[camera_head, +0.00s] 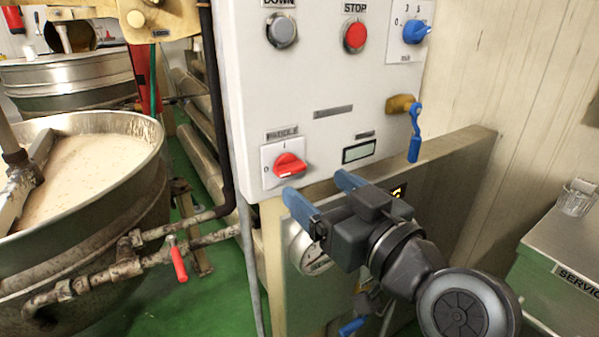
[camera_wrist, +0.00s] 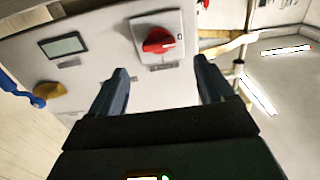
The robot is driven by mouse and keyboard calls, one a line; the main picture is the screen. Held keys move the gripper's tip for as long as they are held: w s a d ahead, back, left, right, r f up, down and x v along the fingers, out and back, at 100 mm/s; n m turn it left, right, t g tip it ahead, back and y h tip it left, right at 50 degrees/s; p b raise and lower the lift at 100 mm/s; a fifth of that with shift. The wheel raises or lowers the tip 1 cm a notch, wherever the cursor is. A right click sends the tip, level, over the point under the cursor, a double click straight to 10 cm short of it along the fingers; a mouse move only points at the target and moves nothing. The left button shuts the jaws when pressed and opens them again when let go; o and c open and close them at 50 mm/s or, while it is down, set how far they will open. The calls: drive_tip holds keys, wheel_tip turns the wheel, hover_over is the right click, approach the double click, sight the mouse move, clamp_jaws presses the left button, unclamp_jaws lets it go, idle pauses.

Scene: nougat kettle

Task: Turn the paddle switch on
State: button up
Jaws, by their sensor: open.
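The paddle switch (camera_head: 289,164) is a red rotary knob on a white square plate, low on the left of the white control panel. Its label above is partly legible. In the wrist view the red knob (camera_wrist: 159,41) sits beyond and between the two fingers, near the top. My gripper (camera_head: 323,195) has blue fingers and is open and empty. It is just below and right of the knob in the head view, and also shows in the wrist view (camera_wrist: 162,80). I see no contact with the knob.
On the panel (camera_head: 320,80) are a grey button (camera_head: 282,31), a red stop button (camera_head: 355,37), a blue knob (camera_head: 415,32), a small display (camera_head: 359,151) and a blue-handled valve (camera_head: 414,135). A large kettle (camera_head: 140,180) stands left. A service box (camera_head: 560,265) stands right.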

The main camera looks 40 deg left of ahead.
sight(294, 168)
drive_tip(key=x, duration=0.6)
drive_tip(key=shift+w+a, duration=0.15)
drive_tip(key=shift+a, duration=0.1)
drive_tip(key=shift+c, duration=0.3)
drive_tip(key=c, duration=1)
drive_tip(key=shift+p, duration=0.3)
